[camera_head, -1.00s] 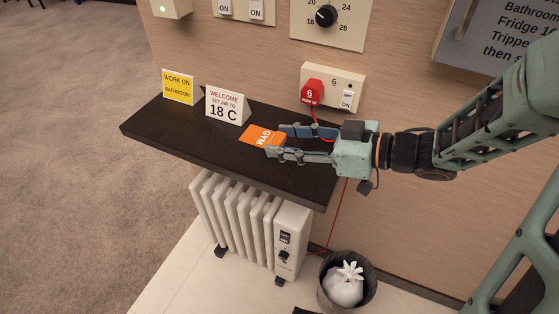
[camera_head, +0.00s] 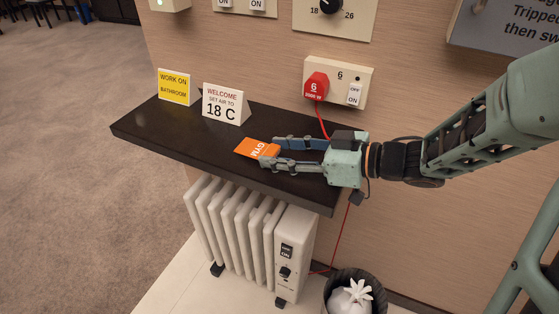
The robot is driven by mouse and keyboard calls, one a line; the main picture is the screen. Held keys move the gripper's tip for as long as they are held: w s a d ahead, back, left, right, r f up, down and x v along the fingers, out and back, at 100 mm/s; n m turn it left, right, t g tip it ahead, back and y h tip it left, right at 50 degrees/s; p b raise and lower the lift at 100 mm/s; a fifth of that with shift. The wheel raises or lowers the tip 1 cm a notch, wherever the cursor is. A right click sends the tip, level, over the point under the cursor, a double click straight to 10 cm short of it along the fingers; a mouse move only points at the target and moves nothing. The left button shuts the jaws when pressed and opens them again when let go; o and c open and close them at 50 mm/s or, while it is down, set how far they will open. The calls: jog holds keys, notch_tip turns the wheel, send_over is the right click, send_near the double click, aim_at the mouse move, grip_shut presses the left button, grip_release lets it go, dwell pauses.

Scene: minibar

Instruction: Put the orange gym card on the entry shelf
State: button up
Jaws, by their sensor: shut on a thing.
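The orange gym card (camera_head: 253,149) is at the fingertips of my gripper (camera_head: 268,153), its left part showing past the fingers and its right part hidden between them. My gripper is shut on the card, reaching in from the right. The dark entry shelf (camera_head: 190,146) is under the card and the fingers. The card is at or just above the shelf top; I cannot tell whether it touches.
A yellow sign (camera_head: 174,87) and a white "18 C" sign (camera_head: 224,103) stand at the shelf's back left. A red plug (camera_head: 316,87) with a red cord is behind my gripper. A white radiator (camera_head: 240,240) and a bin (camera_head: 350,295) are below. The front left shelf is bare.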

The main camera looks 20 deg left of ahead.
jog(key=shift+f, duration=0.1)
jog(key=o, duration=0.4)
jog(key=shift+f, duration=0.1)
jog(key=o, duration=0.5)
jog(key=shift+c, duration=0.2)
jog(key=shift+r, duration=0.25)
jog(key=p+v, duration=0.3)
jog(key=v, duration=0.7)
jog(key=shift+d+r+p, duration=0.2)
jog(key=shift+d+p, duration=0.1)
jog(key=shift+d, duration=0.05)
jog(key=shift+s+d, duration=0.15)
jog(key=shift+d, duration=0.45)
